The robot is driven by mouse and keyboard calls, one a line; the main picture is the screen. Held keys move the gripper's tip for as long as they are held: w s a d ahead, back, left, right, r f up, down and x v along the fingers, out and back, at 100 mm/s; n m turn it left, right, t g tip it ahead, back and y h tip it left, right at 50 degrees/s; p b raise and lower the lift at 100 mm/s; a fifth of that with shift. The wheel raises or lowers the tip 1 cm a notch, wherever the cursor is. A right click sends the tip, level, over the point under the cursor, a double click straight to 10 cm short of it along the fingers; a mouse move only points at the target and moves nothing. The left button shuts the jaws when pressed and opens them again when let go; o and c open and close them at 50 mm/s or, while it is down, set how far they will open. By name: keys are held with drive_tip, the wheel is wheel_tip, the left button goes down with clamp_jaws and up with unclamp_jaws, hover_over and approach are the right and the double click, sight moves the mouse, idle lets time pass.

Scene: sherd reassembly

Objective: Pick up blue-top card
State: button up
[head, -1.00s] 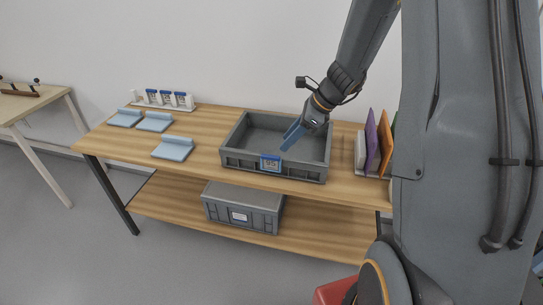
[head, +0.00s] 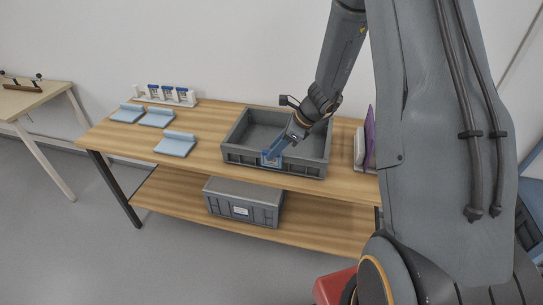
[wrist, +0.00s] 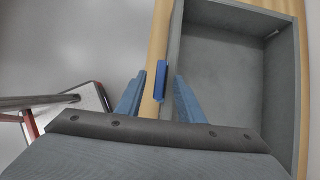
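The blue-top card (head: 270,163) is at the front wall of the open grey tote on the table, partly hidden by my fingers in the head view. In the wrist view the card (wrist: 160,82) shows as a narrow blue strip along the tote's outer wall. My gripper (head: 272,154) is at the card, over the tote's front edge. In the wrist view my gripper (wrist: 159,76) is open, with one blue finger on each side of the strip and gaps between. Whether either finger touches the card or wall I cannot tell.
The open tote (head: 238,129) looks empty. Several light-blue stands (head: 175,146) lie on the table's left. A white rack (head: 165,96) with blue-topped cards stands behind them. A purple upright panel (head: 369,138) is at the right. A closed grey box (head: 242,201) sits on the lower shelf.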

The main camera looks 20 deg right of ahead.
clamp_jaws()
drive_tip(key=shift+r, duration=0.1)
wheel_tip(320, 180, up, 10)
drive_tip(key=b, duration=0.1)
idle(0.6)
